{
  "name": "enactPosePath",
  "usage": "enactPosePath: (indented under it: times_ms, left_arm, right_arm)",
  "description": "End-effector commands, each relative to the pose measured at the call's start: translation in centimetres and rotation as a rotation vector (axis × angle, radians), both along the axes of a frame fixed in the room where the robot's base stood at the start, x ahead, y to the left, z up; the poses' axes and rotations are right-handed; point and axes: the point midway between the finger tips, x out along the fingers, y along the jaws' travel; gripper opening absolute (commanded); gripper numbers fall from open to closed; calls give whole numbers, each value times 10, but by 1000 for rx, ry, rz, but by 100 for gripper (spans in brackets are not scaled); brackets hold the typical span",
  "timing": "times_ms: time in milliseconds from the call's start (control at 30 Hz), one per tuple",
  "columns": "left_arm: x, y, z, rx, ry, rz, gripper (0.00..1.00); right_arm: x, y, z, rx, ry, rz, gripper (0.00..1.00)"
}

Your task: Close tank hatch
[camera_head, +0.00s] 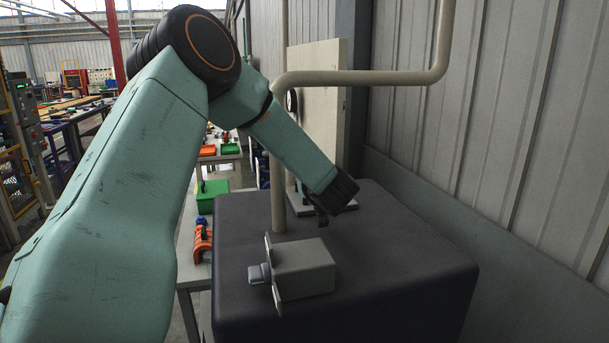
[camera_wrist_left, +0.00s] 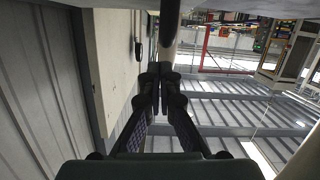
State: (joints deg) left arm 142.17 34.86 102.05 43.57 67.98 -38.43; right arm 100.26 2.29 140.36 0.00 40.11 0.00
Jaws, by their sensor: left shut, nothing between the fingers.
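The dark grey tank (camera_head: 390,270) fills the lower right of the head view. A pale upright panel (camera_head: 325,70) stands at its far side, partly hidden by my arm and a pipe; I cannot tell whether it is the hatch. No other hatch is clearly visible. My left arm reaches over from the left, and its gripper (camera_head: 322,214) points down near the tank's far top, small and partly hidden. In the left wrist view my left gripper (camera_wrist_left: 160,88) is shut and empty, its fingertips together. A pale panel also shows left of the fingers there (camera_wrist_left: 115,60). My right gripper is not in view.
A grey box with a flange and knob (camera_head: 305,268) sits on the tank top. A beige pipe (camera_head: 277,170) rises from the tank and bends right. A corrugated wall (camera_head: 500,110) closes the right side. Tables with a green box (camera_head: 213,195) stand behind left.

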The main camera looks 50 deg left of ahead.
Motion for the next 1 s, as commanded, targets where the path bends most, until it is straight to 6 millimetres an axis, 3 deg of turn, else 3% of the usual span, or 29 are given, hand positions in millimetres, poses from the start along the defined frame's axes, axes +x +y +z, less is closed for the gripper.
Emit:
enactPosePath:
  times_ms: [433, 800, 1000]
  left_arm:
    - [5, 2, 41, -1, 3, -7, 0]
    - [-29, -62, 50, 1, 4, -11, 0]
    - [-40, -79, 56, 0, 3, -9, 0]
  right_arm:
    - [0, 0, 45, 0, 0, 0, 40]
    - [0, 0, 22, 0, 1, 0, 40]
    - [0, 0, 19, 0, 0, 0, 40]
